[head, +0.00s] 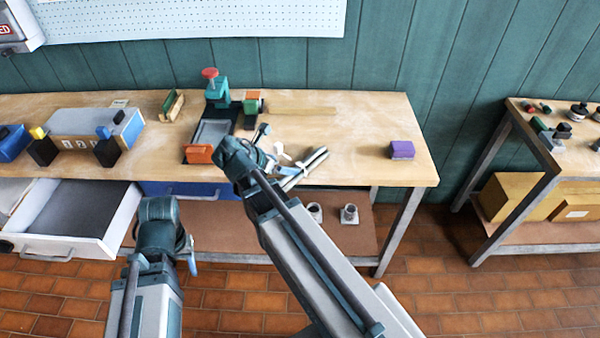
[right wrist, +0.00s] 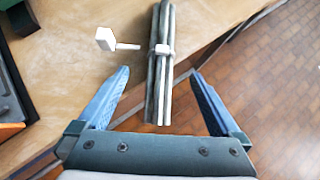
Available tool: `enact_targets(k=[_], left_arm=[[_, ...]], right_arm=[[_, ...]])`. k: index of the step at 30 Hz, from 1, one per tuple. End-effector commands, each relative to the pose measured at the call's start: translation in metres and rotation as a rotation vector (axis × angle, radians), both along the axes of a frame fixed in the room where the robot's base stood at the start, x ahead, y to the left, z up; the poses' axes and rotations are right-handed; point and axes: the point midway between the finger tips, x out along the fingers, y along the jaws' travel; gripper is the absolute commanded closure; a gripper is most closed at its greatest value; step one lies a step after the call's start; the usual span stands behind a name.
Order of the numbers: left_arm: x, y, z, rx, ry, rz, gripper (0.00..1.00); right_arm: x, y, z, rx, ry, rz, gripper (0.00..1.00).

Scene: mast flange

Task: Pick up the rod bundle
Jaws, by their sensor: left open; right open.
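The rod bundle (head: 312,163) is several grey metal rods held by a white band. It lies on the wooden workbench (head: 350,125) near its front edge, partly hidden by my right arm in the head view. In the right wrist view the rod bundle (right wrist: 162,90) runs lengthwise between the blue fingers of my right gripper (right wrist: 160,74), with a gap on each side. My right gripper (head: 273,152) is open and empty at the bundle's left end in the head view. My left gripper (head: 188,258) is open, low in front of the bench, away from the bundle; its fingers are partly hidden.
A small white piece (right wrist: 107,40) lies left of the bundle. An orange block (head: 199,153), a green vise (head: 217,92) and a purple block (head: 402,149) stand on the bench. An open drawer (head: 75,222) juts out at left.

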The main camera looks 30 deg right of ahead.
Motion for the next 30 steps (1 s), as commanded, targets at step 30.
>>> enact_targets(k=[30], left_arm=[[0.0, 0.0, -0.073, 0.0, 0.0, 0.0, 0.53]], right_arm=[[0.023, -0.073, -0.074, 0.002, -0.002, -0.003, 0.0]])
